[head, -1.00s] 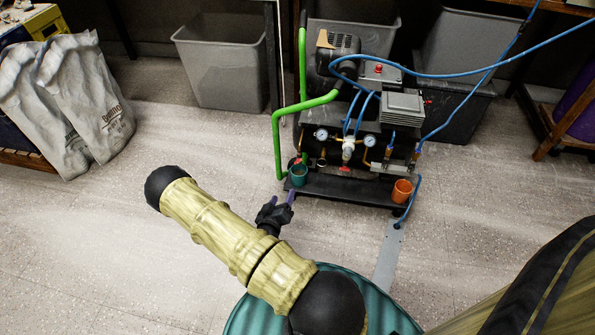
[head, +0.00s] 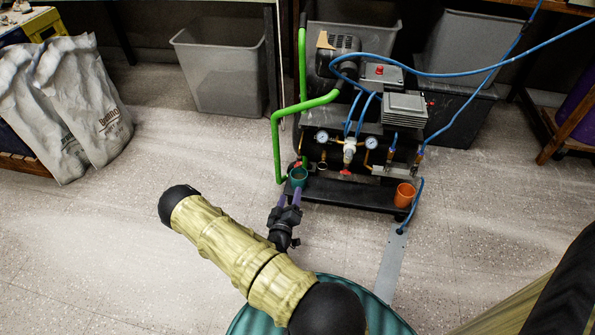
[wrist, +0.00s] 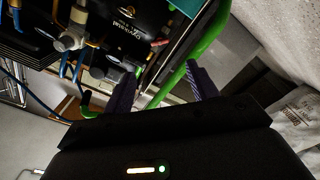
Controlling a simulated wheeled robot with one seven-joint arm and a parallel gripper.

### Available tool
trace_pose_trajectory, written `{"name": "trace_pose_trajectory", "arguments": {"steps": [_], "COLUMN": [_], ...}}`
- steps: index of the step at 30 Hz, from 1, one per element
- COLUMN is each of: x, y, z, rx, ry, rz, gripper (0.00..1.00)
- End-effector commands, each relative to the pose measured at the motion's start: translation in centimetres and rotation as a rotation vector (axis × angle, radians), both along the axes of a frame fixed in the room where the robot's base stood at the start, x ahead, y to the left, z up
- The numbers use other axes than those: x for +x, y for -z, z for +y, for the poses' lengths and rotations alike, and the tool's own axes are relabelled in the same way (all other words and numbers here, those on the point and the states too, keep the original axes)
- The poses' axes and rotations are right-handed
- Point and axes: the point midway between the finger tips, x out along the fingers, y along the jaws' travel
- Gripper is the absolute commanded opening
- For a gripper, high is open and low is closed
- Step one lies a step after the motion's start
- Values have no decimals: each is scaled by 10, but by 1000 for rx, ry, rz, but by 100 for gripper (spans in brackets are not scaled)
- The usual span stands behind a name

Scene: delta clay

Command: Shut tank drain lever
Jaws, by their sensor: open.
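The compressor tank (head: 320,148) stands low on a black base in the head view. A small red lever (head: 298,163) shows at its left end, just above a teal cup (head: 298,178). In the wrist view a red lever (wrist: 159,43) shows beyond the fingers, near a teal surface (wrist: 187,12). Its exact position is too small to tell. My gripper (head: 289,198) is open and empty, its purple fingers pointing at the teal cup from the front. In the wrist view the gripper (wrist: 163,70) has a green pipe showing between its fingers, apart from the lever.
A green pipe (head: 276,140) runs down the compressor's left side, close to my gripper. A second red knob (head: 345,172) sits at the front middle. An orange cup (head: 404,194) stands at the base's right end. Blue hoses cross above.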

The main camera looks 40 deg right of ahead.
Motion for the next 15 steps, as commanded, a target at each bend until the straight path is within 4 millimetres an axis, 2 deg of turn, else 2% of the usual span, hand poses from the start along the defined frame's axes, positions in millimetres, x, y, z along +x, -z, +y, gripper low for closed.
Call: {"name": "trace_pose_trajectory", "arguments": {"steps": [15], "x": [60], "y": [4], "z": [-71], "rx": [2], "ry": [1], "rz": [-4], "gripper": [58]}}
